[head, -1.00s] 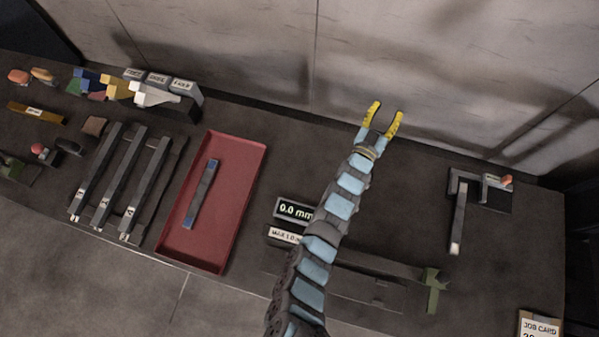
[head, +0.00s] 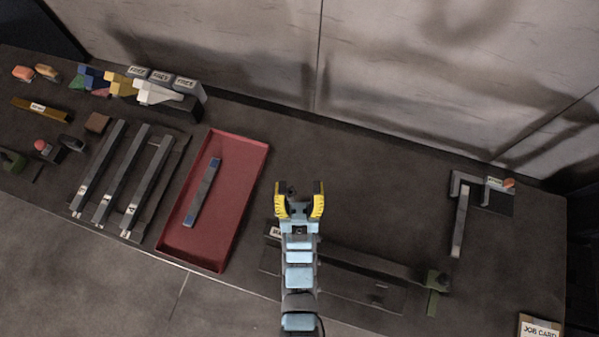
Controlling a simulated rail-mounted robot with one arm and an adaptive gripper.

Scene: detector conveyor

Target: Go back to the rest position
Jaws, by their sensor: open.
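My gripper (head: 299,200) is open and empty, with yellow fingertips pointing toward the back of the table (head: 350,160). It sits in the picture just right of the red tray. My blue and grey arm reaches up from the bottom edge and hides the display that stands there, along with part of the label (head: 274,232) beside it.
The red tray (head: 254,187) holds a grey bar with blue ends (head: 202,193). Several grey bars (head: 122,175) lie on a rack to its left. A green-ended fixture (head: 436,282) is at lower right, a bracket with a bar (head: 460,222) at far right. The table's back middle is clear.

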